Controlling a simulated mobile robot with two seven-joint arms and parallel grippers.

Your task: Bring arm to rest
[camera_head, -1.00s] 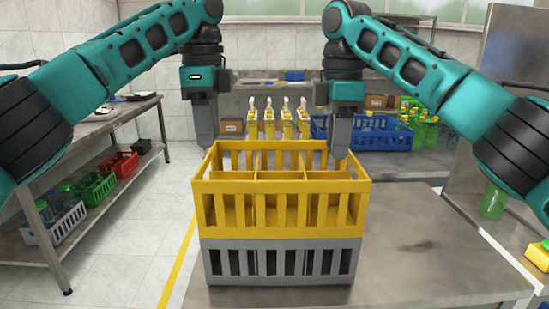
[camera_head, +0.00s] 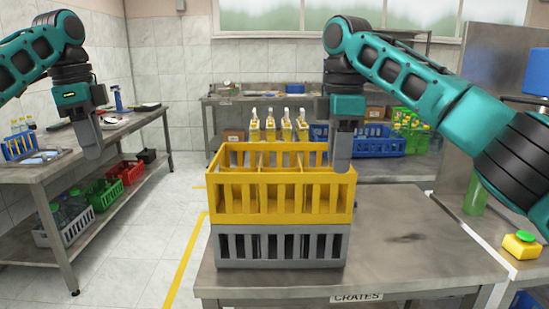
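My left gripper (camera_head: 95,153) hangs pointing down at the left, in front of the side table and well away from the crates. It is seen side-on, so I cannot tell whether it is open. My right gripper (camera_head: 340,166) points down at the right rim of the yellow crate (camera_head: 282,204). It overlaps the crate's right end; I cannot tell whether it touches or grips the wall. The yellow crate has several compartments and sits on a grey crate (camera_head: 280,246) on the metal table (camera_head: 400,235).
Yellow-labelled bottles (camera_head: 270,128) stand behind the crates, near a blue crate (camera_head: 365,140). A side table (camera_head: 50,170) with crates on its lower shelf stands at the left. A yellow box with a green button (camera_head: 521,244) is at the right. The metal table's right part is bare.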

